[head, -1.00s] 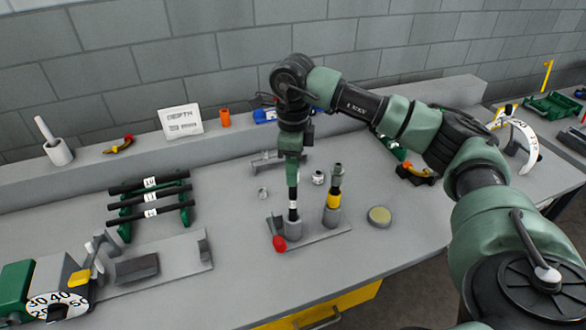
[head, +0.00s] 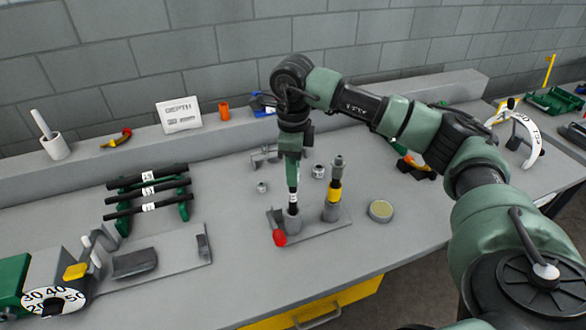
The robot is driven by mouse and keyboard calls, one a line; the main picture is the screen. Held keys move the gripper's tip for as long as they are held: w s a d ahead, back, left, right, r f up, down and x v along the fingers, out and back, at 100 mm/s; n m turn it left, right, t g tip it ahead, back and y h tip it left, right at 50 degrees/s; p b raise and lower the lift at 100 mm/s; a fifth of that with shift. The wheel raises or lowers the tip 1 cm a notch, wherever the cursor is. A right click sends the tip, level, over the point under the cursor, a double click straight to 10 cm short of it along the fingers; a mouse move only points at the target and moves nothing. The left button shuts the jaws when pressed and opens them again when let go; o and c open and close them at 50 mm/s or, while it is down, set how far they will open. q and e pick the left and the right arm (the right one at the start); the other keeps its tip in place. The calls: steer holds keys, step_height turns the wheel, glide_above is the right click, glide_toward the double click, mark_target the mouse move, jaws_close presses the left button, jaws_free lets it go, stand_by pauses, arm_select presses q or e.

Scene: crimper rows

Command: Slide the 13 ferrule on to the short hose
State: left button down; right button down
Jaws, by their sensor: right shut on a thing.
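My right gripper (head: 292,182) points straight down over the grey stand on the bench and is shut on the upper part of a short black hose. The short hose (head: 293,197) has a white label and stands upright, its lower end in the left grey holder (head: 292,222). Two small metal ring-like pieces, which look like ferrules, lie loose on the bench: a smaller one (head: 262,188) left of the gripper and a larger one (head: 318,171) to its right. Their size marks are too small to read. My left gripper is out of view.
A yellow-banded upright tool (head: 334,195) stands close right of the gripper. A red knob (head: 279,238) is at the stand's front, a round tin (head: 381,210) to the right. A rack of labelled black hoses (head: 148,190) and a dial machine (head: 55,298) are at left.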

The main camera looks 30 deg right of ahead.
steer(key=c, duration=1.1)
jaws_free()
steer(key=shift+o, duration=0.2)
step_height(320, 180, up, 8)
steer(key=b, duration=0.1)
steer(key=shift+f, duration=0.2)
